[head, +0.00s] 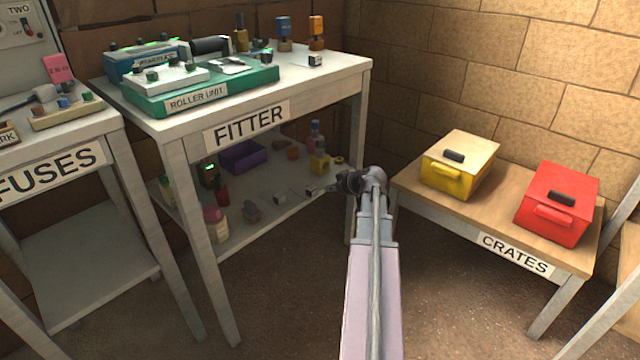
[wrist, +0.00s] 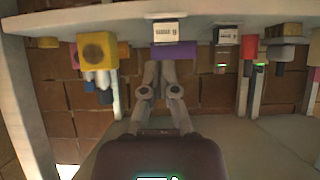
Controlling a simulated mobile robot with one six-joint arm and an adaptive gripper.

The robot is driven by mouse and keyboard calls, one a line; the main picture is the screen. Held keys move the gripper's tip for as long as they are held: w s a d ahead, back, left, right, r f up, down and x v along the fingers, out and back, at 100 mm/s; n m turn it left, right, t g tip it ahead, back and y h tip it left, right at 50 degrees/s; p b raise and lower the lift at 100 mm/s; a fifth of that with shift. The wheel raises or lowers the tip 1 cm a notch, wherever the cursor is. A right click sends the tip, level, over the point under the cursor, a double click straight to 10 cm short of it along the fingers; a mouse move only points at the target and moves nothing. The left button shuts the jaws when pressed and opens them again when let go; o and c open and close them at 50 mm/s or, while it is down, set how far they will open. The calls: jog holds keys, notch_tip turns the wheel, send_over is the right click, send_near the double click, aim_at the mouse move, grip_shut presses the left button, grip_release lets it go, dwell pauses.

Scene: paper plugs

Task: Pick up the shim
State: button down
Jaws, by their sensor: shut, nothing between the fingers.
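I cannot tell any thing for certain as the shim. A small flat silvery piece (head: 230,62) lies on top of the green roller unit (head: 205,92) on the fitter table, but its kind is unclear. My gripper (head: 312,191) is at the lower shelf of the fitter table, well below that piece. In the wrist view my gripper's fingers (wrist: 166,68) are together, with nothing between them. Past the fingertips in that view are a purple bin (wrist: 173,51) and a small white labelled block (wrist: 167,31). The picture there looks upside down.
The lower shelf (head: 262,236) holds several bottles and blocks, including a yellow one (wrist: 97,50). Table legs stand around it. To the right, a yellow crate (head: 460,166) and a red crate (head: 556,205) stand on a low bench (head: 414,190). The floor before it is clear.

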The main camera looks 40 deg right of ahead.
jog(key=shift+s+d, duration=0.2)
jog(key=shift+s, duration=2.7)
jog(key=c, duration=0.7)
grip_release()
jog(key=shift+w+r, duration=0.1)
jog(key=o, duration=0.3)
jog(key=shift+w+r+p, duration=0.15)
jog(key=shift+p, duration=0.25)
jog(key=shift+o, duration=1)
jog(key=shift+w+r+g+p, duration=0.25)
jog(key=shift+g+p, duration=0.05)
jog(key=shift+p, duration=0.05)
jog(key=w+a+r+g+p, duration=0.1)
jog(key=w+r+g+p, duration=0.5)
jog(key=p, duration=0.8)
jog(key=w+r, duration=0.1)
jog(key=w, duration=0.1)
jog(key=shift+w+a+r+h, duration=0.3)
jog(key=shift+a+r, duration=0.1)
jog(key=shift+f, duration=0.15)
